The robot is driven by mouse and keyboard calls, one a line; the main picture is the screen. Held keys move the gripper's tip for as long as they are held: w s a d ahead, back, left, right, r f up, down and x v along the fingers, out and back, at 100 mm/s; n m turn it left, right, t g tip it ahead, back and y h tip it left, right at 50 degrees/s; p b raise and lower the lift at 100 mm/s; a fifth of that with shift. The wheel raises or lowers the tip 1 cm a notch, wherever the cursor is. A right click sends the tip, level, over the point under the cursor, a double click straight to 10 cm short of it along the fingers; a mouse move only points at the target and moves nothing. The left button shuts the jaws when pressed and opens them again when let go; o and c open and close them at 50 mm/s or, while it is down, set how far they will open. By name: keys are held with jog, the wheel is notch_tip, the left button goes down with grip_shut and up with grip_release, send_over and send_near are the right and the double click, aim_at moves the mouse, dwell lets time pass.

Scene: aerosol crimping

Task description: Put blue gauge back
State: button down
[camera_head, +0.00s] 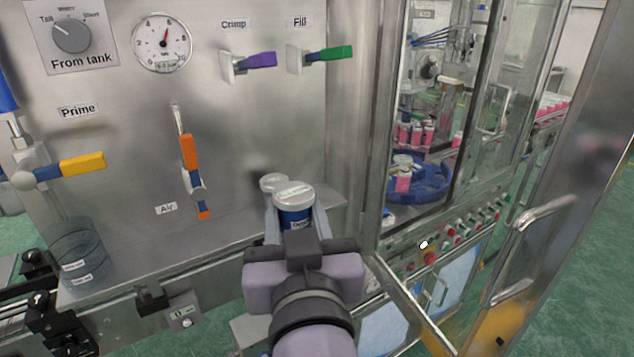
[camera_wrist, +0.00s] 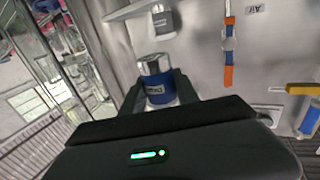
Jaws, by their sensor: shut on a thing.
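The blue gauge (camera_head: 295,215) is a short cylinder with a silver top and a blue band with white lettering. My gripper (camera_head: 290,218) is shut on it and holds it upright in front of the steel panel. In the wrist view the blue gauge (camera_wrist: 156,82) sits between the two dark fingers of my gripper (camera_wrist: 158,90).
The panel carries an orange air lever (camera_head: 188,155), a yellow prime lever (camera_head: 82,166), purple (camera_head: 262,60) and green (camera_head: 336,53) levers. A clear beaker (camera_head: 80,255) stands at left. A glass-walled machine (camera_head: 385,120) with an open door (camera_head: 560,190) bounds the right.

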jog(key=w+p, duration=0.2)
jog(key=w, duration=0.4)
jog(key=w+d+f+p, duration=0.1)
jog(key=w+p, duration=0.1)
jog(key=w, duration=0.5)
jog(key=w+f+p, duration=0.1)
jog(key=w+p, duration=0.1)
jog(key=w, duration=0.4)
jog(key=shift+w+d, duration=0.15)
jog(key=shift+d, duration=0.25)
notch_tip(320, 180, down, 5)
jog(key=shift+r+b, duration=0.15)
jog(key=shift+b, duration=0.45)
jog(key=shift+w, duration=0.1)
jog(key=shift+f+b, duration=0.3)
jog(key=shift+f, duration=0.05)
jog(key=c, duration=0.9)
grip_release()
